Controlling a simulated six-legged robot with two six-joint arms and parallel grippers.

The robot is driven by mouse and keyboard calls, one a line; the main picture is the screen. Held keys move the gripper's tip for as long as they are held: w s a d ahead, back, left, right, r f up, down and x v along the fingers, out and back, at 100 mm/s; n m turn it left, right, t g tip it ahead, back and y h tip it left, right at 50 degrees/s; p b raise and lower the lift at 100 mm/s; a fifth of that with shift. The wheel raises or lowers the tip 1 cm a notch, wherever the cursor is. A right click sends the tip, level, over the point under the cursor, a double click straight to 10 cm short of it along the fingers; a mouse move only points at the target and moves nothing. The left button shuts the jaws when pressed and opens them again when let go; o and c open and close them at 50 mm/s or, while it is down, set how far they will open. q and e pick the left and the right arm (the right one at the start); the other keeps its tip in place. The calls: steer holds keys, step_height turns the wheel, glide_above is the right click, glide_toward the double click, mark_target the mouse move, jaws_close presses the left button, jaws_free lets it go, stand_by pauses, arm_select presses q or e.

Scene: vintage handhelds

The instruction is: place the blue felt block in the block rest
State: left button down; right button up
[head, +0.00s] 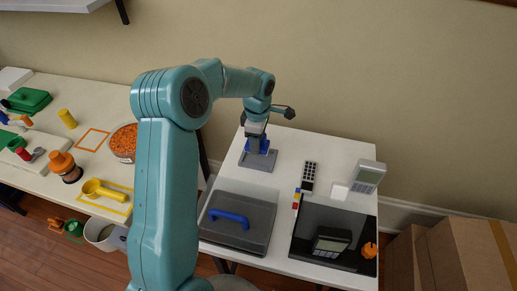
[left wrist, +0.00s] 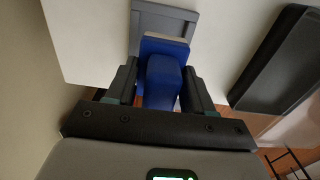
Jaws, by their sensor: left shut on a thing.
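The blue felt block (head: 263,147) is between the fingers of my left gripper (head: 257,138), at the back left of the right-hand white table. The grey block rest (head: 258,163) is directly below it. In the left wrist view, the block (left wrist: 162,82) is clasped between both dark fingers of the gripper (left wrist: 162,92), and the rest's grey frame (left wrist: 165,15) shows just beyond it. The block overlaps the rest in both views; I cannot tell whether it touches or sits in it. My right gripper is not in view.
To the right are a black keypad remote (head: 309,172), a pale handheld (head: 367,177) and a black tray (head: 312,218) with another handheld (head: 331,242). The table between rest and remote is clear.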

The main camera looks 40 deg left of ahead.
mark_target(259, 158)
arm_select(q)
step_height(259, 158, down, 5)
steer(key=shift+w+r, duration=0.1)
steer(key=shift+w, duration=0.05)
steer(key=shift+d, duration=0.1)
steer(key=shift+f, duration=0.25)
steer(key=shift+c, duration=2.1)
jaws_free()
steer(key=shift+r, duration=0.1)
step_height(259, 158, up, 12)
steer(key=shift+r, duration=0.2)
